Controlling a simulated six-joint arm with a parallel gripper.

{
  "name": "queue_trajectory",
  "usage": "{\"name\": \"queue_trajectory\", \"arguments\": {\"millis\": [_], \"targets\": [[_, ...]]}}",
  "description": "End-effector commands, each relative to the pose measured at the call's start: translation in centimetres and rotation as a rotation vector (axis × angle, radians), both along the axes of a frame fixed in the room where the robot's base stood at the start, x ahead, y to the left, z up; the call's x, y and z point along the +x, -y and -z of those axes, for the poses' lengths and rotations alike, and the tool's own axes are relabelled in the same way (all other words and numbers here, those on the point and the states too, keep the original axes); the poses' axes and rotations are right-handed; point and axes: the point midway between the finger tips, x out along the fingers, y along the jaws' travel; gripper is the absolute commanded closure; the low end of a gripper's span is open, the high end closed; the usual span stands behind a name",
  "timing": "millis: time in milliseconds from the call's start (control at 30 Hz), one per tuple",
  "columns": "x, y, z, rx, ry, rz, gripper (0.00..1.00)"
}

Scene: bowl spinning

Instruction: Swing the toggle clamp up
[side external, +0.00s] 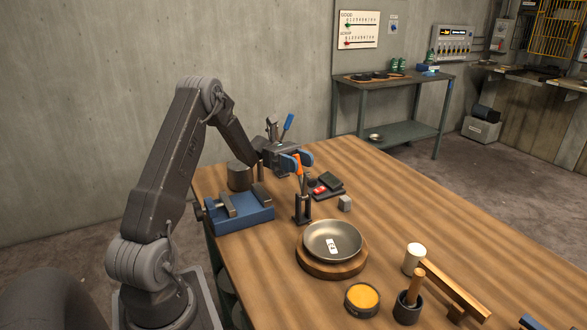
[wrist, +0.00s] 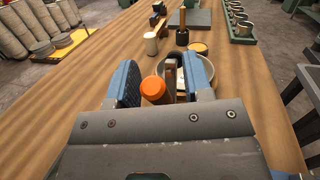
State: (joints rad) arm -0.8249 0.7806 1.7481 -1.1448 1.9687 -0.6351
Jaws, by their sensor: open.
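The toggle clamp (side external: 302,208) stands on the wooden table behind the bowl, on a dark base. Its orange handle tip (side external: 298,168) points up. In the wrist view the orange tip (wrist: 153,88) sits between my fingers, nearer the left one, with a grey and dark part of the clamp beside it. My gripper (side external: 297,161) is open around the handle, its blue finger pads (wrist: 160,80) apart; I cannot tell whether either touches it. A metal bowl (side external: 332,240) with a white label rests on a round wooden board (side external: 332,271).
A blue vise (side external: 240,213) lies left of the clamp. A small grey block (side external: 344,203) and a dark tray (side external: 327,186) are to its right and behind. A yellow-filled tin (side external: 362,298), white cylinder (side external: 413,258) and dark pot (side external: 407,308) stand in front.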

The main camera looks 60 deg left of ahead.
Motion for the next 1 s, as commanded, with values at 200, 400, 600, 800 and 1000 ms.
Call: {"name": "queue_trajectory", "arguments": {"millis": [200,400,600,800,1000], "targets": [[0.0,1.4,-0.5,0.136,0.004,0.002,0.54],[0.0,3.9,-0.7,0.396,0.006,0.003,0.54],[0.0,6.4,-0.1,0.650,0.006,0.005,0.54],[0.0,8.4,0.9,0.885,0.004,0.005,0.54],[0.0,10.1,2.3,1.110,0.005,0.006,0.54]]}}
